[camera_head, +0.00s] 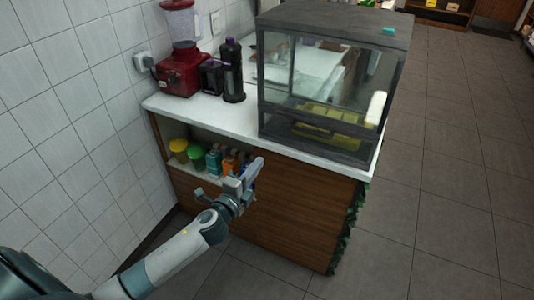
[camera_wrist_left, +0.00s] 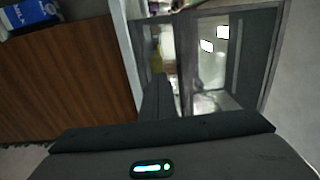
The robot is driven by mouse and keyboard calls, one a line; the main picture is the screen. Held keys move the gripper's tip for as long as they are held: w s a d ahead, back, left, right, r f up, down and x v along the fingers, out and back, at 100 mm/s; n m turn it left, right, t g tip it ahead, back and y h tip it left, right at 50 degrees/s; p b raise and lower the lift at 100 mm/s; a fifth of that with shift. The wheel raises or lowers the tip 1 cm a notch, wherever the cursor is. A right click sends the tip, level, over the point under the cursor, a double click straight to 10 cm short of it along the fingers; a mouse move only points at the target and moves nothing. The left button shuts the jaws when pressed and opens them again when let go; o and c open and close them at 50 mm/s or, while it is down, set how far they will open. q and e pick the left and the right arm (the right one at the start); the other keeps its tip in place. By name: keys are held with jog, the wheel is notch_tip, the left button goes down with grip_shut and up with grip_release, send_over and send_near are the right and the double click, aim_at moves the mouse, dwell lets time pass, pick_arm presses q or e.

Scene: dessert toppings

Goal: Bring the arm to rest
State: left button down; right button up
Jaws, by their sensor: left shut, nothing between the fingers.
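My left arm comes in from the lower left in the head view. My left gripper (camera_head: 252,170) is shut and empty, in front of the counter's open shelf. In the left wrist view my closed left fingers (camera_wrist_left: 158,98) point up toward the glass display case. The glass display case (camera_head: 322,90) stands on the white counter (camera_head: 240,118), above and to the right of the gripper in the head view. The right gripper is not in view.
The shelf holds yellow and green tubs (camera_head: 195,152) and several bottles (camera_head: 229,162). A tiled wall (camera_head: 70,90) is at left; open floor (camera_head: 440,150) lies at right.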

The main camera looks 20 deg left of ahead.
pick_arm(q)
jog(key=s+a+f+n+g+y, duration=0.1)
jog(key=s+f+n+g, duration=0.3)
jog(key=f, duration=0.9)
jog(key=s+a+f+n+g, duration=0.15)
jog(key=s+f, duration=0.45)
jog(key=f, duration=0.7)
jog(key=s+a+f+n+g+y, duration=0.1)
jog(key=s+f+n+g, duration=0.3)
jog(key=f, duration=1)
jog(key=s+d+f+n+g, duration=0.1)
jog(key=s+d+f+g, duration=0.1)
jog(key=s+f, duration=0.75)
jog(key=s+d+f+n+g, duration=0.15)
jog(key=s+f, duration=0.45)
jog(key=s, duration=0.7)
jog(key=s+d+f+n+g, duration=0.2)
jog(key=s+f, duration=0.1)
jog(key=s, duration=0.7)
jog(key=s+d+f+n+g+h, duration=0.1)
jog(key=s+d+f+n+g, duration=0.1)
jog(key=s, duration=0.9)
jog(key=shift+d+f, duration=0.45)
jog(key=shift+f, duration=0.25)
